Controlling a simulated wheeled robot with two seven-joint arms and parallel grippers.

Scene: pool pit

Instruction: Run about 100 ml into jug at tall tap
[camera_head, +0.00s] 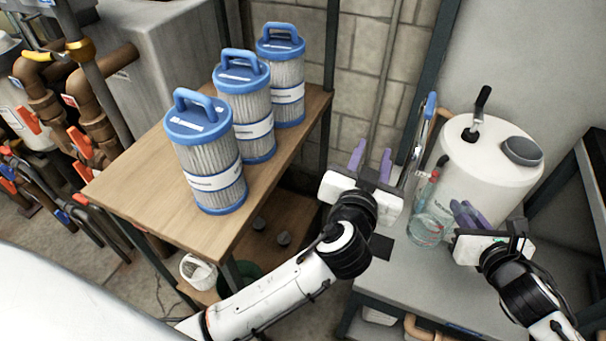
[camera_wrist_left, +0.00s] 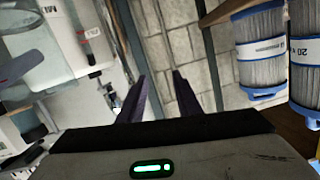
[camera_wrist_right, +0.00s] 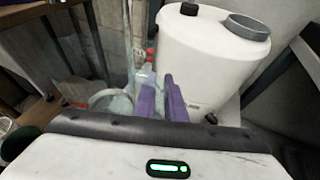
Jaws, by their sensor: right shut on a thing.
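A clear jug (camera_head: 428,228) stands or hangs low over the grey bench, left of the white tank. It also shows in the right wrist view (camera_wrist_right: 112,102), left of the fingers. My right gripper (camera_head: 465,213) is shut beside the jug, apparently on its handle, which the fingers hide. A tall slim upright with a blue top (camera_head: 430,106), seemingly the tall tap, rises behind the jug. Its outlet is hard to make out. My left gripper (camera_head: 371,162) is open and empty, left of the upright. No water level can be made out in the jug.
The white tank (camera_head: 485,165) has a black lever and a grey cap on top. A red-topped item (camera_head: 436,174) is close behind the jug. Blue-capped filter cartridges (camera_head: 205,150) stand on the wooden table (camera_head: 130,190). The grey bench (camera_head: 400,275) is clear in front.

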